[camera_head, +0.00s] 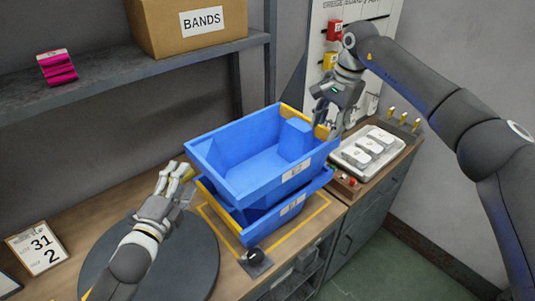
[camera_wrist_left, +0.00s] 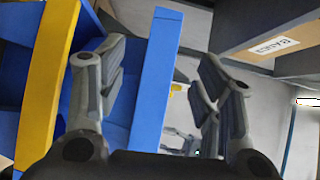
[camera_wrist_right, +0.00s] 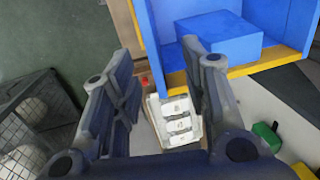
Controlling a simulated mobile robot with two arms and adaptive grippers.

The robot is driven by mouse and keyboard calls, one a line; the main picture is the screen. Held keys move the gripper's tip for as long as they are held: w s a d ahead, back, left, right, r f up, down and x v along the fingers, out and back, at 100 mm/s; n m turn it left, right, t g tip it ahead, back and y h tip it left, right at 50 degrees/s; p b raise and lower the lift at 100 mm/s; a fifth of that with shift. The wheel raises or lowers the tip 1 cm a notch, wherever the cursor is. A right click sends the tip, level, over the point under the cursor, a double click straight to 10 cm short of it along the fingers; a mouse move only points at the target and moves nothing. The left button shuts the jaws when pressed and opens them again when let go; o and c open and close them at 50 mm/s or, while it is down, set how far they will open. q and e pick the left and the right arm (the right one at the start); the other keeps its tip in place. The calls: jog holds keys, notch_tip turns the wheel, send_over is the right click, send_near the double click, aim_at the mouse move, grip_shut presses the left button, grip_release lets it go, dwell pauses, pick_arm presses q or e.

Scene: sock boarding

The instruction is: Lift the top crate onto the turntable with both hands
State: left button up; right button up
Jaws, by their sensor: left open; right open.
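The top crate (camera_head: 232,160) is blue with a white label and yellow trim at its right end. It sits askew on a similar lower crate (camera_head: 262,226), with a blue block (camera_head: 295,138) inside. The turntable (camera_head: 196,262) is a dark grey disc at front left, partly hidden by my left arm. My left gripper (camera_head: 177,174) is open at the top crate's left end; in the left wrist view a blue wall (camera_wrist_left: 158,85) shows between its fingers. My right gripper (camera_head: 329,116) is open at the yellow-trimmed right end; contact cannot be told.
A tray with white blocks (camera_head: 366,150) stands right of the crates. A dark knob (camera_head: 254,256) is at the bench's front edge. A date card (camera_head: 38,247) stands at left. A shelf (camera_head: 110,80) with a BANDS box (camera_head: 190,25) hangs behind. Yellow tape marks the bench.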

aim_at(194, 159)
pick_arm(q)
jog(key=x, duration=1.1)
jog(key=shift+r, duration=0.15)
pick_arm(e)
jog(key=shift+h, duration=0.4)
jog(key=f, duration=0.6)
jog(key=w+d+f, duration=0.1)
jog(key=f, duration=0.2)
jog(key=shift+w+f, duration=0.1)
jog(key=shift+f, duration=0.3)
pick_arm(q)
jog(key=shift+c, duration=0.4)
pick_arm(e)
jog(key=shift+c, duration=0.5)
pick_arm(q)
jog(key=c, duration=0.7)
pick_arm(e)
jog(key=c, duration=0.7)
pick_arm(q)
grip_shut()
pick_arm(e)
grip_shut()
pick_arm(q)
jog(key=shift+r, duration=0.1)
pick_arm(e)
jog(key=shift+r, duration=0.1)
